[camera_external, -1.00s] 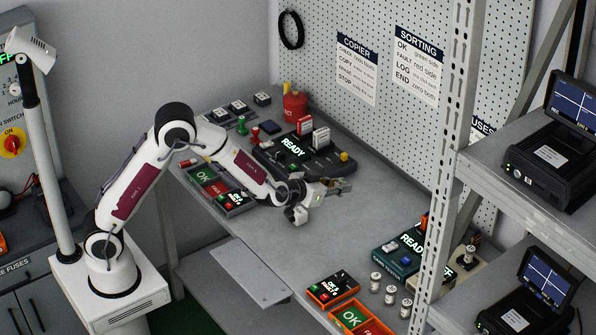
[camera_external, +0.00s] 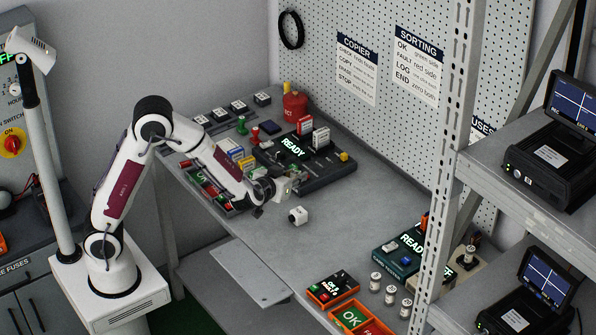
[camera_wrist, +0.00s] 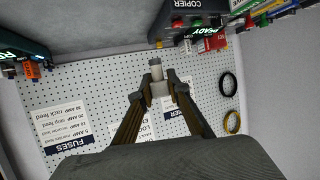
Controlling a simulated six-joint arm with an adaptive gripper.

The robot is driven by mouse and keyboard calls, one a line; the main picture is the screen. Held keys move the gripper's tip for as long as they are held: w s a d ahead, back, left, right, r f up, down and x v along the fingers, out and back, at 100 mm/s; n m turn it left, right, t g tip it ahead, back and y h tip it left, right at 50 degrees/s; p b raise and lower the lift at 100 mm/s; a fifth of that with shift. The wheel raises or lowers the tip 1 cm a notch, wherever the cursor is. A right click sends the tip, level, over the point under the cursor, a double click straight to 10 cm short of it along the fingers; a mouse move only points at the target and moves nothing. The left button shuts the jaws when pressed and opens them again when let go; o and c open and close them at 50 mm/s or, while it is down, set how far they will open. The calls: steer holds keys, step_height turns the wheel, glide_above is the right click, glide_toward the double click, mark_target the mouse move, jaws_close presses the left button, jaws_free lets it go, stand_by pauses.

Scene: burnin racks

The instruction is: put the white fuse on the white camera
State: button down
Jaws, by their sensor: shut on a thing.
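My gripper (camera_wrist: 158,86) is shut on a small pale cylinder with a grey end, which looks like the white fuse (camera_wrist: 156,70). In the outside view my gripper (camera_external: 288,187) is above the bench, pointing toward the pegboard; the held piece is too small there to make out clearly. The white camera (camera_external: 298,216), a small white block with a dark round spot, sits on the bare bench. It is below and slightly right of my gripper in the picture, apart from it.
A dark READY console (camera_external: 325,172) with upright cards stands behind my gripper. An OK tray (camera_external: 232,206) lies under my forearm. Several fuse-like cylinders (camera_external: 391,295) stand at the front right, near a teal READY box (camera_external: 395,262). The bench middle is clear.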

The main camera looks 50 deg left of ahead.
steer(key=shift+f, duration=0.15)
glide_above(296, 213)
steer(key=shift+f, duration=3)
steer(key=shift+f, duration=1.85)
steer(key=shift+f, duration=0.15)
steer(key=c, duration=1.9)
jaws_free()
